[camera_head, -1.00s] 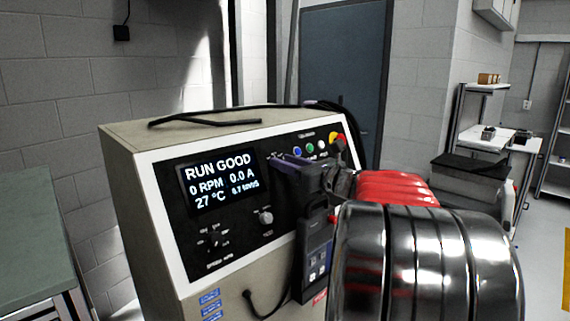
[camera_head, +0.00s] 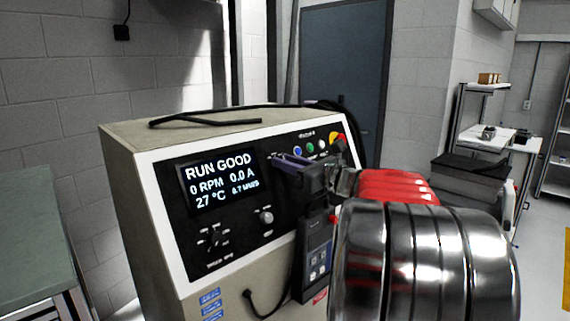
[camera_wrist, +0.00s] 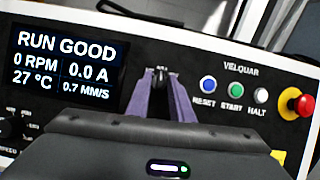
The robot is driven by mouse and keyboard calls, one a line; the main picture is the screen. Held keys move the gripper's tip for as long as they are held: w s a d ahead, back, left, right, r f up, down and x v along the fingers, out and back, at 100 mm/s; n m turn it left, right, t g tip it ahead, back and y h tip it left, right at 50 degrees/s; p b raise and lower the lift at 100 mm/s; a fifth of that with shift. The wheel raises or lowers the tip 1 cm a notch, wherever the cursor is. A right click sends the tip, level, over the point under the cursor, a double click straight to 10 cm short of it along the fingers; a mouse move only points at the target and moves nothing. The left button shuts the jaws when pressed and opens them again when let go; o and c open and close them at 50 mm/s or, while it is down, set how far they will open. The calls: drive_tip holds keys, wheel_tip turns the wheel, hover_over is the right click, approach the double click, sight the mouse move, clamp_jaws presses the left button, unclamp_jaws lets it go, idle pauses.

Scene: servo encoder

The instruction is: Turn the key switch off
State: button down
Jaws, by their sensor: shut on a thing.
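The key switch (camera_wrist: 161,76) is a small dark part on the black panel, right of the screen in the wrist view. The purple fingers of my gripper (camera_wrist: 161,88) are on either side of it and shut on it. In the head view my gripper (camera_head: 276,160) reaches the panel between the screen and the coloured buttons. The key switch is hidden there by the fingers. Its exact turn angle cannot be told. The screen (camera_head: 220,181) reads RUN GOOD, 0 RPM, 0.0 A, 27 °C.
Blue reset (camera_wrist: 208,84), green start (camera_wrist: 236,90) and white halt (camera_wrist: 261,96) buttons sit right of the fingers. A red emergency knob (camera_wrist: 301,104) is beyond them. A black cable (camera_head: 205,118) lies on top of the cabinet.

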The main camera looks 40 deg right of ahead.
drive_tip(key=n+y, duration=0.1)
drive_tip(key=n, duration=0.1)
drive_tip(key=n+y, duration=0.1)
drive_tip(key=n, duration=0.2)
drive_tip(key=shift+d+n+g+y, duration=0.15)
drive_tip(key=shift+n+g+y, duration=0.15)
drive_tip(key=shift+g, duration=0.1)
drive_tip(key=shift+n+g+y, duration=0.4)
drive_tip(key=shift+n+y, duration=0.1)
drive_tip(key=shift+n, duration=0.8)
drive_tip(key=shift+n+g+y, duration=0.4)
drive_tip(key=shift+n+y, duration=0.1)
drive_tip(key=shift+n, duration=0.8)
drive_tip(key=c, duration=1.8)
unclamp_jaws()
drive_tip(key=shift+c, duration=0.2)
drive_tip(key=shift+d+r, duration=0.1)
drive_tip(key=v, duration=1.3)
drive_tip(key=shift+s, duration=0.4)
